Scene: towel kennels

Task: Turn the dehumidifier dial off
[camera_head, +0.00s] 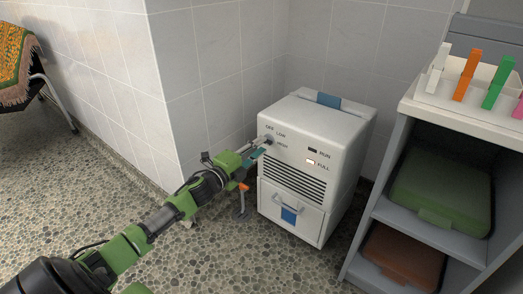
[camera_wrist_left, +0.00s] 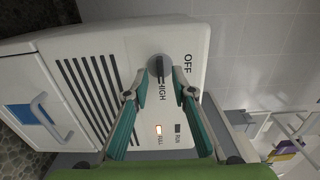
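The white dehumidifier (camera_head: 318,118) stands on the pebbled floor by the tiled wall. Its dial (camera_wrist_left: 159,69) is a round knob with a dark bar, beside OFF and HIGH labels; I cannot tell surely which mark it points to. In the head view my left gripper (camera_head: 264,143) is at the dial and largely covers it. In the wrist view the left gripper (camera_wrist_left: 159,94) has its teal fingers spread, with the dial between and just beyond the tips; contact is not clear. The FULL lamp (camera_head: 310,161) glows; the RUN lamp (camera_head: 312,151) is dark. My right gripper is not in view.
A grey shelf unit (camera_head: 413,108) stands close on the right, with a green bin (camera_head: 440,190) and an orange-brown bin (camera_head: 403,256). Coloured clips stand in a white rack (camera_head: 455,98) on top. A tiled wall corner (camera_head: 180,90) rises left of the dehumidifier.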

